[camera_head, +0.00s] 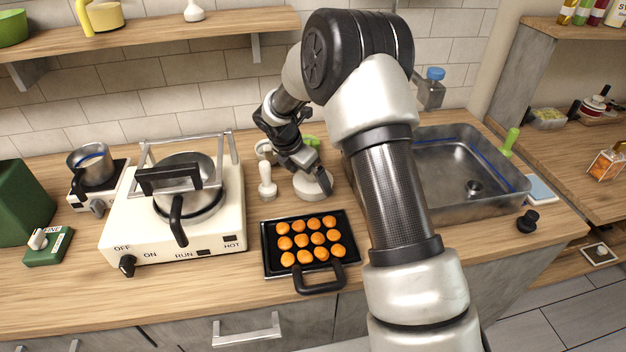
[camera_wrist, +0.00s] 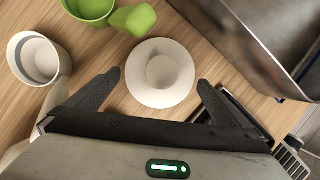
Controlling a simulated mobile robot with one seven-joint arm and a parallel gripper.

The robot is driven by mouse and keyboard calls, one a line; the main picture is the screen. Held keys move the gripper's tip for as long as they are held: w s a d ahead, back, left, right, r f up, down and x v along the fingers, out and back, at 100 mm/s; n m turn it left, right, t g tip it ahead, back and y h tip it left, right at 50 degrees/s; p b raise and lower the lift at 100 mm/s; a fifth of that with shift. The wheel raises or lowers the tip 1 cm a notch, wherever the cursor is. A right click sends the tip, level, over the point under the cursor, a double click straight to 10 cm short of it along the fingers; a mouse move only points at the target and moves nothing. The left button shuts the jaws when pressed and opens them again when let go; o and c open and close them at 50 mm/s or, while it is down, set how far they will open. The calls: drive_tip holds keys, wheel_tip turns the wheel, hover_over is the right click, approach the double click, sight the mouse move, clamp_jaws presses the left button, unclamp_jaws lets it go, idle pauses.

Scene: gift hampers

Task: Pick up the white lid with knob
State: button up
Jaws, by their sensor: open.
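The white lid with knob (camera_wrist: 161,92) is a round white disc with a raised round knob in its middle. In the wrist view it lies near the centre, between and just beyond my open fingers. My gripper (camera_wrist: 159,88) points down over it, its two dark fingers spread to either side and nothing held. In the head view the lid (camera_head: 313,187) rests on the wooden counter behind the tray, partly covered by my gripper (camera_head: 312,170). I cannot tell whether the fingers touch it.
A white cup (camera_wrist: 36,60) and a green object (camera_wrist: 132,18) lie close by. A black tray of orange balls (camera_head: 268,262), a white pestle-like object (camera_head: 266,181), a stove (camera_head: 120,235) and a metal sink (camera_head: 500,200) surround the spot.

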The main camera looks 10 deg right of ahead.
drive_tip(key=c, duration=0.8)
drive_tip(key=shift+c, duration=0.2)
